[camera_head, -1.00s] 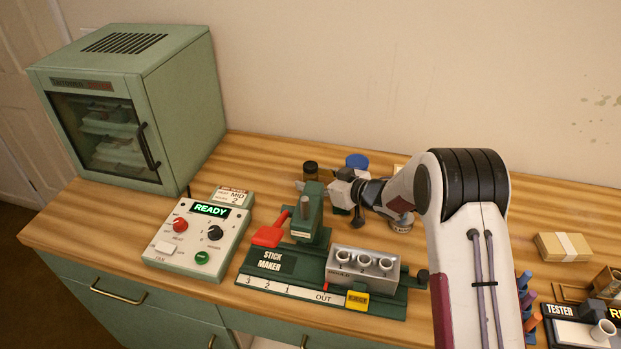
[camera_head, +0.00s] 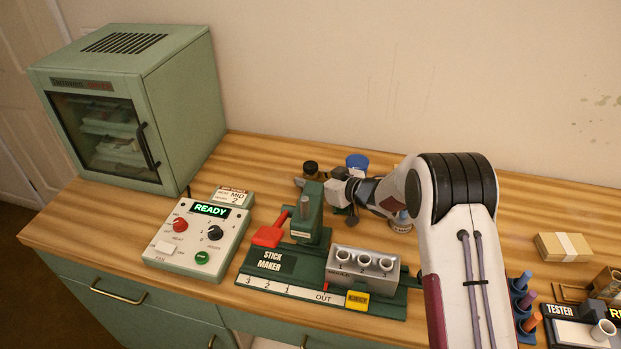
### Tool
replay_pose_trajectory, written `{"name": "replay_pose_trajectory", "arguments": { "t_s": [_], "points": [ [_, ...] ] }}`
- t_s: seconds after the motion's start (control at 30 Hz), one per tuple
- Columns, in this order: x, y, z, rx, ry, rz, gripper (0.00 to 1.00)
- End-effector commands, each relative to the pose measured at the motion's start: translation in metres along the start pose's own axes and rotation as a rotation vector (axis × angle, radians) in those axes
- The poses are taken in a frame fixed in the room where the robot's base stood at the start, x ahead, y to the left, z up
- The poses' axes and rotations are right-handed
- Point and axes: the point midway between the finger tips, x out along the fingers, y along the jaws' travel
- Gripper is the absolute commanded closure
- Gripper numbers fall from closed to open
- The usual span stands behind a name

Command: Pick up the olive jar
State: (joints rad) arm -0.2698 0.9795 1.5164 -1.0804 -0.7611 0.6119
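A small dark jar with a black lid (camera_head: 311,167) stands at the back of the table, behind the green press; its lower part is hidden, and I cannot tell for sure that it is the olive one. My gripper (camera_head: 304,182) points left, low behind the press, with its tip right by the near side of this jar. The press and my wrist hide most of the fingers. I cannot see whether they are open, or whether they touch the jar.
A blue-lidded jar (camera_head: 357,162) stands right of the dark jar, behind my wrist. Another jar (camera_head: 401,222) is partly hidden under my arm. The stick maker (camera_head: 270,262) with its upright press (camera_head: 308,215) stands in front. The table left of the dark jar is clear.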

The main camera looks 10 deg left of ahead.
Motion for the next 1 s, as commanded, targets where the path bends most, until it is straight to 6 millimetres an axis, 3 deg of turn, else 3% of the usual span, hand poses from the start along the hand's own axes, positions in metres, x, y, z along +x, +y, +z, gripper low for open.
{"name": "replay_pose_trajectory", "arguments": {
  "t_s": [0.53, 1.0],
  "points": [
    [-0.003, 0.0, -0.009, -0.001, 0.002, 0.0, 0.93],
    [-0.026, 0.0, -0.063, -0.003, 0.003, 0.001, 0.93]
  ]
}}
